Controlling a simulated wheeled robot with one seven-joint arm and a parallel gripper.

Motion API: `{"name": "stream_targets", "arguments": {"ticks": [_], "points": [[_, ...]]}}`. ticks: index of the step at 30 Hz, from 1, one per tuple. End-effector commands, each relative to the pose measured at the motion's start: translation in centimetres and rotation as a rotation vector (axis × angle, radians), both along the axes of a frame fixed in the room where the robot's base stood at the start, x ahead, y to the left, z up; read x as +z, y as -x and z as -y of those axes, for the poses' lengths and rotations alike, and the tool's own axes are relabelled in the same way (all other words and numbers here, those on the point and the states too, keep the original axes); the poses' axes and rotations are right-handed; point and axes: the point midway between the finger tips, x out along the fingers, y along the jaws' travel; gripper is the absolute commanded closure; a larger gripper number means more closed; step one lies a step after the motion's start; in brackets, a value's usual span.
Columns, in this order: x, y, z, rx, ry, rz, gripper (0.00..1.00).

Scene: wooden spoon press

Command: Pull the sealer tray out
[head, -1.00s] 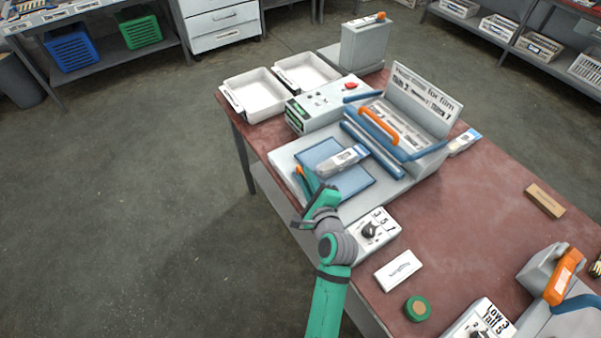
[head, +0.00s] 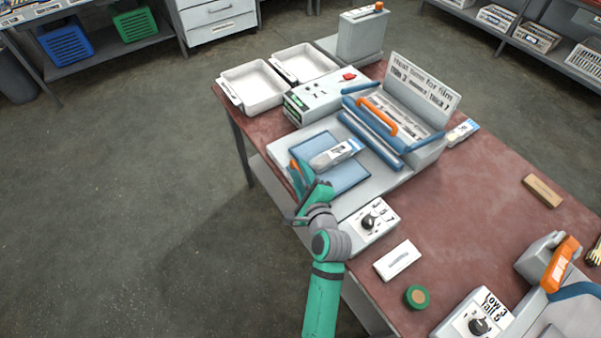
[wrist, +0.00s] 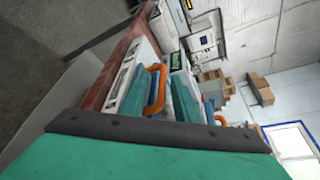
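The sealer tray is a flat grey tray (head: 372,186) with a blue pad (head: 350,178), lying at the front of the sealer (head: 425,158). A clear pack with a white and blue label (head: 336,154) rests on the pad. An orange handle (head: 293,168) shows at the tray's front-left edge; an orange handle (wrist: 155,84) also stands by my fingers in the wrist view. My gripper (head: 301,176) is at the front edge of the tray, by that handle. Its teal fingers (wrist: 168,103) look apart in the wrist view. Contact with the handle is unclear.
A control box with a dial (head: 367,220) stands right of my gripper. A white block (head: 398,260) and a green roll (head: 417,297) lie nearer the front edge. White bins (head: 252,87) stand at the table's back left. Floor left of the table is clear.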

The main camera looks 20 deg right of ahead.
Motion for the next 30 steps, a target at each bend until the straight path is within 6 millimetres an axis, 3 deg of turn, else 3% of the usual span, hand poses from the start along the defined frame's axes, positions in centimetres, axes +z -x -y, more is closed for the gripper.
{"name": "stream_targets", "arguments": {"ticks": [5, 18, 30], "points": [[0.4, 1.9, -0.1, -0.002, -0.002, 0.000, 0.72], [1.9, 9.2, -0.7, -0.001, -0.001, -0.002, 0.72], [2.2, 10.4, -0.8, 0.000, 0.000, -0.001, 0.72]]}}
